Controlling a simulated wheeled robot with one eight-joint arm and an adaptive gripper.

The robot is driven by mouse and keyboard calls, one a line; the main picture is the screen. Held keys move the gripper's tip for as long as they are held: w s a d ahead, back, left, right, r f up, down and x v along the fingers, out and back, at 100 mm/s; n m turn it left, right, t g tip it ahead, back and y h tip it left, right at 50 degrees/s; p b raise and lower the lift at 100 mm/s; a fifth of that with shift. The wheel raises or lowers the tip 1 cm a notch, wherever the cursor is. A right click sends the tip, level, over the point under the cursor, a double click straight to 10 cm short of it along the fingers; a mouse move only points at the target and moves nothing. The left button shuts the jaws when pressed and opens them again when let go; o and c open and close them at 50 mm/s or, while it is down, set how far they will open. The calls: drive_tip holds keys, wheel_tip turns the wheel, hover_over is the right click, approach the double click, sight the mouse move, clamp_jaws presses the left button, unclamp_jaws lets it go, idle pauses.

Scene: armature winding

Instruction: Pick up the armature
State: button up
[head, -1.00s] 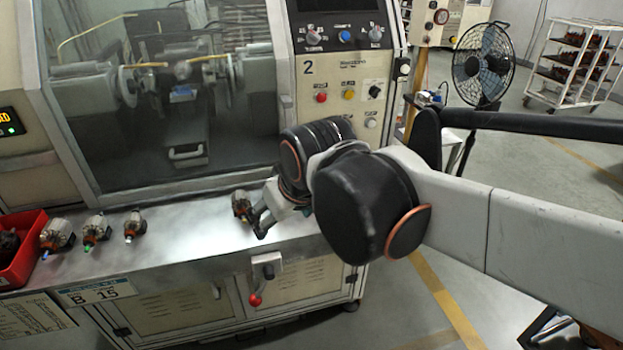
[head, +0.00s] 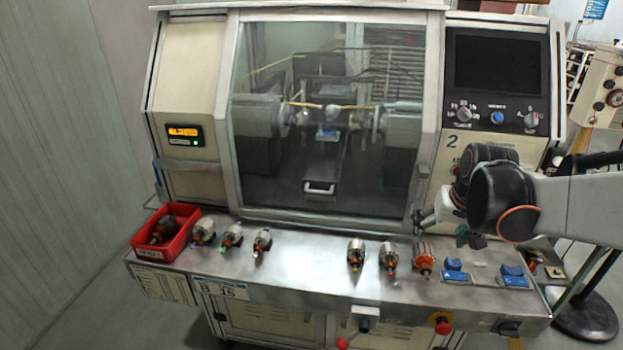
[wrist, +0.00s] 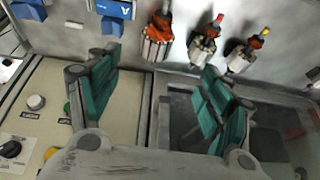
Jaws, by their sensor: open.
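Several armatures with metal cores and copper windings lie in a row on the steel ledge (head: 310,270). The right group has one with a light core (head: 355,254), a middle one (head: 388,257) and an orange-brown one (head: 424,258). In the wrist view the orange-brown armature (wrist: 158,32), one with a red tip (wrist: 205,42) and one with a yellow tip (wrist: 247,50) lie beyond my fingers. My gripper (head: 442,226) is above the ledge's right part. Its teal fingers (wrist: 160,100) are wide apart and empty, apart from every armature.
A red bin (head: 176,250) with an armature inside stands at the ledge's left end, beside three more armatures (head: 232,236). Blue blocks (head: 453,275) sit right of the orange-brown armature. The machine's glass door (head: 330,190) rises behind. The ledge's middle is clear.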

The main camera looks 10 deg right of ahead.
sight(427, 252)
drive_tip(key=b+x, duration=0.2)
drive_tip(key=x, duration=0.6)
drive_tip(key=shift+f, duration=0.15)
drive_tip(key=x, duration=0.1)
drive_tip(key=b+x, duration=0.1)
drive_tip(key=x, duration=0.3)
drive_tip(key=shift+d+f+b, duration=0.1)
drive_tip(key=shift+d+b, duration=0.15)
drive_tip(key=shift+b, duration=0.15)
drive_tip(key=shift+s, duration=0.1)
drive_tip(key=c, duration=1.6)
